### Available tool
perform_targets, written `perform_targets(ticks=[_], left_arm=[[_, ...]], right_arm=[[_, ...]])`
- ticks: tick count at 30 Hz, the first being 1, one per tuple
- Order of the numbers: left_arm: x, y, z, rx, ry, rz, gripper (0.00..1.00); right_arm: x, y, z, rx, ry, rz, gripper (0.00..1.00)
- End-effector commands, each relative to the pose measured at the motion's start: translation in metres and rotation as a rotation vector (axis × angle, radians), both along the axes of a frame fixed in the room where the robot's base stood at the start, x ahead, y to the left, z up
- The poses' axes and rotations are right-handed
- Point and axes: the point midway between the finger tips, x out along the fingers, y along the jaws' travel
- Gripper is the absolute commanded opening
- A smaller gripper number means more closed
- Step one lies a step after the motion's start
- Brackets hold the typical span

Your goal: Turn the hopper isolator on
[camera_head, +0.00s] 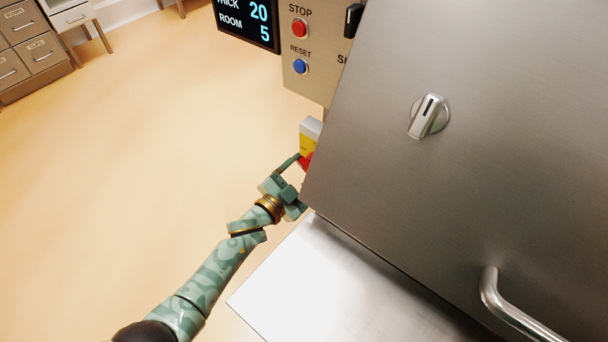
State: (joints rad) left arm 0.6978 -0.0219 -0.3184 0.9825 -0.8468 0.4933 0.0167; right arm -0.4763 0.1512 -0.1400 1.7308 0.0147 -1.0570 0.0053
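The isolator (309,137) shows as a small grey-topped box with a yellow face and a red handle (305,161), at the left edge of the steel hopper cabinet. The cabinet edge hides part of it. My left gripper (295,170) is at the red handle, with one thin finger reaching up along its left side. The other finger is partly hidden by the cabinet edge. I cannot tell whether the fingers are closed on the handle or only beside it. The handle's on or off position cannot be read. My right gripper is not in view.
The large steel door (470,170) has a rotary knob (429,116) and a bar handle (520,312). A control panel with a red stop button (299,27), a blue reset button (300,66) and a display (248,20) stands above. A steel shelf (330,290) lies below. Floor at left is clear.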

Motion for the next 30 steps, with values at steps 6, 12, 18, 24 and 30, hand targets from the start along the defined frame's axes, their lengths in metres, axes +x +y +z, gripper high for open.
perform_targets(ticks=[6, 12, 18, 24, 30], left_arm=[[-0.0005, 0.0004, -0.0014, 0.018, -0.009, 0.000, 0.53], [-0.0005, 0.0004, -0.0014, 0.018, -0.009, 0.000, 0.53], [-0.0005, 0.0004, -0.0014, 0.017, -0.009, 0.000, 0.97], [-0.0003, 0.0002, -0.0009, 0.017, -0.009, 0.000, 0.97], [-0.0062, 0.0042, 0.0008, 0.017, -0.010, 0.001, 0.97]], right_arm=[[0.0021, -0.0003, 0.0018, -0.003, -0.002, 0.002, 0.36], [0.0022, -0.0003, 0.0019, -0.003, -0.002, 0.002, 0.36], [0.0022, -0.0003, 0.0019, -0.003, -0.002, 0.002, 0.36], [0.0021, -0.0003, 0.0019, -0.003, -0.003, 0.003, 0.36], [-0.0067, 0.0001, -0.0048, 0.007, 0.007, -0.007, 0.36]])
